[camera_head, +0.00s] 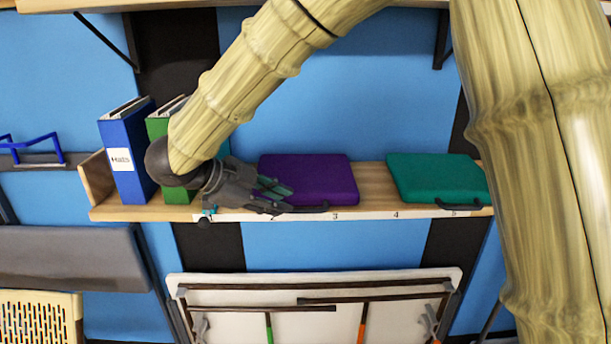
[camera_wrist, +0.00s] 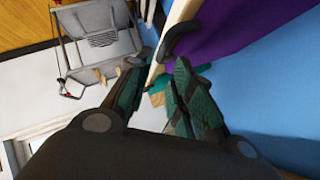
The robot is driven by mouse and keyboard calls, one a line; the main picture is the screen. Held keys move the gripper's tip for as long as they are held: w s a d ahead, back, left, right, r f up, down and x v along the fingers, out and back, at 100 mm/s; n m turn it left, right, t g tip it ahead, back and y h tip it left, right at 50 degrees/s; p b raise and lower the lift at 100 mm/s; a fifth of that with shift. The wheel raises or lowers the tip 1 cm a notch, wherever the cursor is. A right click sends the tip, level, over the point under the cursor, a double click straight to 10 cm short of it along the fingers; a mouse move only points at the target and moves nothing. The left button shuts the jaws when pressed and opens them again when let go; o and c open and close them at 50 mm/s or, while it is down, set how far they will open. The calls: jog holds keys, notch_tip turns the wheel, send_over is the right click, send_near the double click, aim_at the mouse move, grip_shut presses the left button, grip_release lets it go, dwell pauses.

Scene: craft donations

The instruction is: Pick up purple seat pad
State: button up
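The purple seat pad (camera_head: 315,175) lies flat on the wooden shelf, with a dark handle (camera_head: 312,208) at its front edge. My gripper (camera_head: 290,198) is at the pad's front left corner, its fingers pointing right towards the handle. In the wrist view my gripper (camera_wrist: 158,75) is open with a gap between its teal-lined fingers. The purple pad (camera_wrist: 235,30) shows beyond them at upper right, and the dark handle (camera_wrist: 183,36) is just ahead of the fingertips. I cannot tell whether a finger touches the pad.
A teal seat pad (camera_head: 435,177) lies to the right on the same numbered shelf (camera_head: 373,190). A blue binder (camera_head: 127,165) and a green binder (camera_head: 157,128) stand at the left end. A white folded table (camera_head: 240,322) is below. Bare shelf separates the two pads.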

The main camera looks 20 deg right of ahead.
aim_at(305, 209)
jog(key=shift+w+d+f+p, duration=0.15)
jog(key=shift+w+d+f, duration=0.25)
jog(key=shift+d+f, duration=0.2)
jog(key=shift+w+d+f+p, duration=0.15)
jog(key=shift+w+d+f, duration=0.3)
jog(key=shift+f, duration=0.2)
jog(key=shift+s+d, duration=0.25)
jog(key=shift+d, duration=0.2)
jog(key=p+x, duration=0.2)
jog(key=x, duration=0.2)
jog(key=shift+d+f, duration=0.2)
jog(key=shift+d, duration=0.05)
grip_shut()
